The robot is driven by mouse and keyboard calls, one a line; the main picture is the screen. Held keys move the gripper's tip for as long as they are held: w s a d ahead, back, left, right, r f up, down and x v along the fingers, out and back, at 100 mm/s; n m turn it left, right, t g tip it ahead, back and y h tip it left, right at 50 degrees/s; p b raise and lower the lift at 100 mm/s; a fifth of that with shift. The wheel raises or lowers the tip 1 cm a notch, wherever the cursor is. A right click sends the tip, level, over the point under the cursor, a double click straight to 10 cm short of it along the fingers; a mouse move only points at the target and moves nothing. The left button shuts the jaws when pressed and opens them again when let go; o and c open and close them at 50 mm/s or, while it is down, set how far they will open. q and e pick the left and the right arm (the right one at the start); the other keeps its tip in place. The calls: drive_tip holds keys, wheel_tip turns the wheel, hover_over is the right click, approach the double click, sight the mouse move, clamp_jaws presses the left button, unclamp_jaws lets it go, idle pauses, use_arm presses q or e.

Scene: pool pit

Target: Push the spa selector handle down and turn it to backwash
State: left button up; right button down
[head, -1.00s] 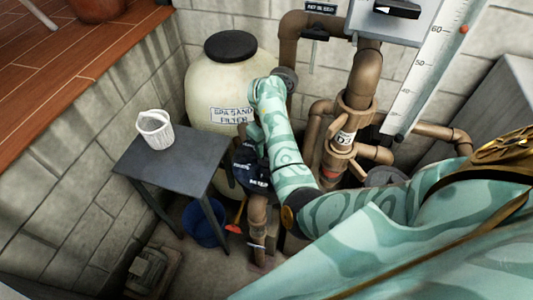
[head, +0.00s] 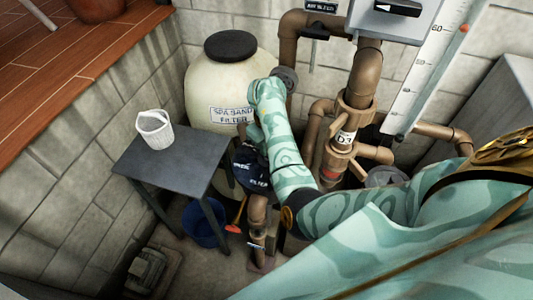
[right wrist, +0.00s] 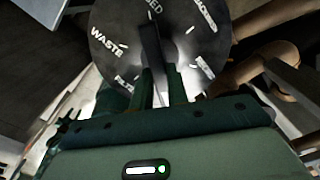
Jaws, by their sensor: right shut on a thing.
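The spa selector is a round dark dial with white lettering, in the right wrist view (right wrist: 105,22). WASTE reads at its left; other labels are cut off or blurred, and I cannot make out BACKWASH. Its handle (right wrist: 151,45) is a dark bar running up the dial. My right gripper (right wrist: 160,88) has its two green fingers on either side of the handle's near end, shut on it. In the head view the selector (head: 252,172) shows only partly beneath my patterned right arm, and the fingertips are hidden. Whether the handle is pressed down cannot be told. My left gripper is not in view.
A cream spa sand filter tank (head: 205,92) stands behind the selector. A grey table (head: 195,165) with a white basket (head: 154,128) is to the left, a blue bucket (head: 200,225) below it. Brown pipes (head: 365,80) rise close on the right.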

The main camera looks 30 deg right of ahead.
drive_tip(key=shift+f, duration=0.3)
drive_tip(key=shift+r+n+p, duration=0.2)
drive_tip(key=shift+n+p, duration=0.6)
drive_tip(key=shift+n, duration=0.4)
drive_tip(key=n+p, duration=0.2)
drive_tip(key=n, duration=0.2)
drive_tip(key=shift+s+n+p, duration=0.1)
drive_tip(key=shift+n+p, duration=0.3)
drive_tip(key=n+p, duration=0.2)
drive_tip(key=n, duration=0.1)
drive_tip(key=shift+n, duration=0.3)
drive_tip(key=shift+f+n, duration=0.25)
drive_tip(key=shift+n, duration=0.45)
drive_tip(key=c, duration=1.2)
unclamp_jaws()
drive_tip(key=shift+c, duration=0.2)
drive_tip(key=shift+r, duration=0.1)
